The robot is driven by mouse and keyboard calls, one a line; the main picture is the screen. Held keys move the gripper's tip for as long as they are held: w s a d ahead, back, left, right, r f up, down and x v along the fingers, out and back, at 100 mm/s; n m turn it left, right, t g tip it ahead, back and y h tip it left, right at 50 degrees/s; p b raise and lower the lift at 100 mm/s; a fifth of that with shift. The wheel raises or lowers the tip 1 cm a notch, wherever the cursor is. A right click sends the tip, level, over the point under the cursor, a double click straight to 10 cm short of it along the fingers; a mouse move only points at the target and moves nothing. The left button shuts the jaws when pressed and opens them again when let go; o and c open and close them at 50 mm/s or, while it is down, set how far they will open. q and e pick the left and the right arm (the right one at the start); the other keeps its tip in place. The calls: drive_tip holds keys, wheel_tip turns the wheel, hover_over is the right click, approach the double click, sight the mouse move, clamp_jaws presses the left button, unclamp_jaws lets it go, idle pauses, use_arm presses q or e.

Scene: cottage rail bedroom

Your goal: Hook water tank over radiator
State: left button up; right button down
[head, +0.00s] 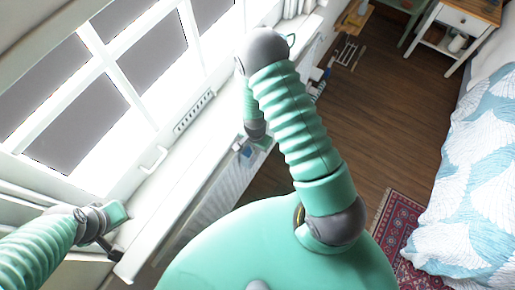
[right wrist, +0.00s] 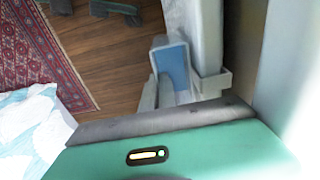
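My right gripper (head: 245,149) hangs beside the white radiator (head: 222,190), just below the sill. In the right wrist view, a small pale grey piece with a blue face (right wrist: 172,58) shows at the finger area, close to a long white edge. It may be the water tank, but I cannot tell it surely from the fingers. Whether it touches the radiator is not clear. My left gripper (head: 112,232) is at the near end of the window sill, and its fingers are small and partly hidden. No tank shows clearly in the head view.
The white window sill (head: 180,185) runs along the wall, with a window handle (head: 153,160) above it. A bed (head: 470,190) and a red patterned rug (head: 395,215) are at right. A white nightstand (head: 460,25) stands at the back. The wooden floor (head: 390,120) between is mostly clear.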

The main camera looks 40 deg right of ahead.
drive_tip(key=c, duration=2.1)
unclamp_jaws()
drive_tip(key=shift+f, duration=0.1)
drive_tip(key=o, duration=0.5)
wheel_tip(320, 180, up, 17)
drive_tip(key=p, duration=0.1)
drive_tip(key=s+a+r+n, duration=0.1)
drive_tip(key=a+r+n, duration=0.1)
drive_tip(key=n, duration=0.2)
drive_tip(key=s+a+r+n+t, duration=0.1)
drive_tip(key=s+a+r+n, duration=0.1)
drive_tip(key=n, duration=0.3)
drive_tip(key=s+a+r+n+t, duration=0.1)
drive_tip(key=s+a+r+n, duration=0.1)
drive_tip(key=r+n, duration=0.2)
drive_tip(key=shift+r+n, duration=0.25)
drive_tip(key=shift+n, duration=0.05)
drive_tip(key=shift+s+a, duration=0.1)
drive_tip(key=shift+s, duration=0.05)
